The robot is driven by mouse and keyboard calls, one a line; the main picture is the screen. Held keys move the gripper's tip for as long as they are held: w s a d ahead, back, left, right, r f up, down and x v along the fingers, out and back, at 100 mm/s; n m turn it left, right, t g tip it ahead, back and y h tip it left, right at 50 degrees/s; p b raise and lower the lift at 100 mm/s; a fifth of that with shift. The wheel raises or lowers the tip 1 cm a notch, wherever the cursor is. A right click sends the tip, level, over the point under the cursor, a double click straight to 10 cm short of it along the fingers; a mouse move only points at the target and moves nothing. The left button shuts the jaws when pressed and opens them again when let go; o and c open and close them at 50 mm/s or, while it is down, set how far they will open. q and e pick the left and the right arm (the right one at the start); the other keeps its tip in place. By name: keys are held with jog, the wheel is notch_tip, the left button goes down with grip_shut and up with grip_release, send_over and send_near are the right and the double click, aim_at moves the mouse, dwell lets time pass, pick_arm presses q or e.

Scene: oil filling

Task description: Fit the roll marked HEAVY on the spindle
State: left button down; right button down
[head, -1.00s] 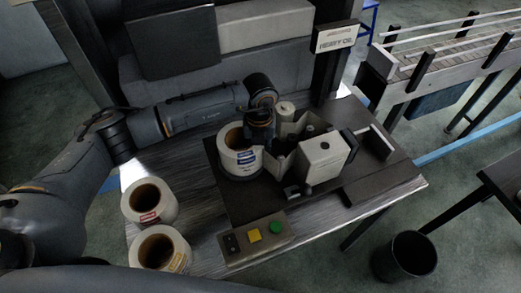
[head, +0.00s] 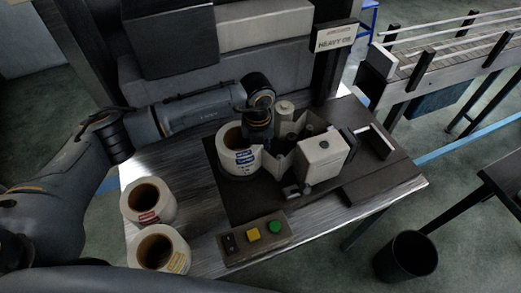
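A white roll with a blue label (head: 240,169) stands upright on the dark plate of the machine, at its left side. Its label text is too small to read. My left gripper (head: 259,142) points down at the roll's right rim. Its fingers are hidden, so I cannot tell whether they hold the roll. The roll's open core shows dark, and I cannot make out the spindle in it. Two more white rolls stand on the table at the left: one with a red label (head: 149,217) and one with a yellowish label (head: 178,262). My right gripper is not in view.
A sign (head: 336,37) on a dark post seems to read HEAVY OIL. A pale block-shaped unit (head: 321,160) stands right of the blue-label roll. A button box (head: 254,238) sits at the table's front edge. A black bin (head: 406,256) stands on the floor at right.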

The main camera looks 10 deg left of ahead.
pick_arm(q)
jog(key=shift+s+a+f, duration=0.25)
jog(key=shift+a+f, duration=0.25)
jog(key=shift+a, duration=0.15)
jog(key=c, duration=1.4)
grip_release()
jog(key=shift+o, duration=1.4)
jog(key=shift+a, duration=0.15)
jog(key=r, duration=1.2)
jog(key=shift+w+d+r, duration=0.15)
jog(key=shift+d, duration=0.2)
jog(key=shift+d, duration=0.1)
